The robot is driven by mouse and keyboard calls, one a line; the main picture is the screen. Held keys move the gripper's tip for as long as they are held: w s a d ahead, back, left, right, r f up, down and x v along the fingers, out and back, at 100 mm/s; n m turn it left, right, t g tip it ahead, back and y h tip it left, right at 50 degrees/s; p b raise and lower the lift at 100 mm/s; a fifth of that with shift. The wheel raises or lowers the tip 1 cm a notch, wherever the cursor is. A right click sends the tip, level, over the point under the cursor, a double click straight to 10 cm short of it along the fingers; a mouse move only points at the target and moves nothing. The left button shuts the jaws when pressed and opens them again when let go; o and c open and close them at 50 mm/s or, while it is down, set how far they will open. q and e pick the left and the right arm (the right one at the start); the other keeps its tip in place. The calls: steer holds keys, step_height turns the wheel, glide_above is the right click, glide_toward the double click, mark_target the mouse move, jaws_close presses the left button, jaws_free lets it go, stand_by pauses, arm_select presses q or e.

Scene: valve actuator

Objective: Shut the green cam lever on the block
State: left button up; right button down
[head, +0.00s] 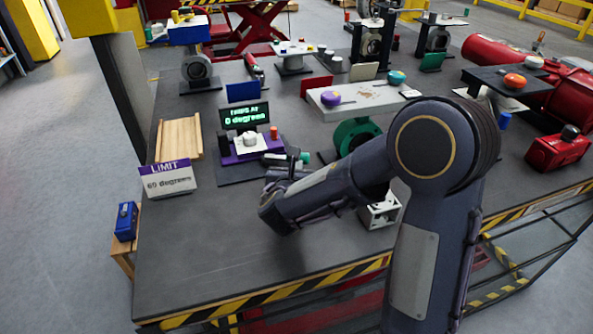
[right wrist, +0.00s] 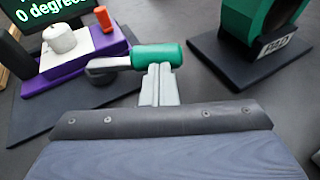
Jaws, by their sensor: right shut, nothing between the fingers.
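The purple block (head: 243,151) sits on a dark base plate on the table, with a white knob and an orange-red cap on top; it also shows in the right wrist view (right wrist: 113,47). The cam lever's green handle (right wrist: 158,54) sticks out to the right of the block on a dark pivot (right wrist: 104,66). In the head view the green handle (head: 304,157) shows only in part behind my right arm. My right gripper (right wrist: 159,82) is shut and empty, its fingertips right at the near side of the handle; I cannot tell whether they touch. My left gripper is out of view.
A sign reading 0 degrees (head: 245,116) stands behind the block. A limit sign (head: 167,180) and a wooden tray (head: 179,139) are to the left. A green ring-shaped valve body (right wrist: 260,25) stands to the right of the lever. The table's front left is clear.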

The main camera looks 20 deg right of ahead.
mark_target(303, 159)
steer(key=shift+w+d+f+b, duration=0.2)
steer(key=shift+d+b, duration=0.1)
steer(key=shift+d, duration=0.15)
steer(key=shift+w+d, duration=0.15)
steer(key=shift+d, duration=0.1)
steer(key=shift+w+d+r+b, duration=0.1)
steer(key=shift+w+d+b, duration=0.2)
steer(key=shift+b, duration=0.4)
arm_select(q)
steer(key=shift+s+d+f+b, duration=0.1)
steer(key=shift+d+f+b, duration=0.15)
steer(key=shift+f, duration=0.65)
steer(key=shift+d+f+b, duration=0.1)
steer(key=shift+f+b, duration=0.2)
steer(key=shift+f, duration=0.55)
arm_select(e)
steer(key=shift+w+d, duration=0.55)
steer(key=shift+w, duration=0.15)
steer(key=shift+r, duration=0.1)
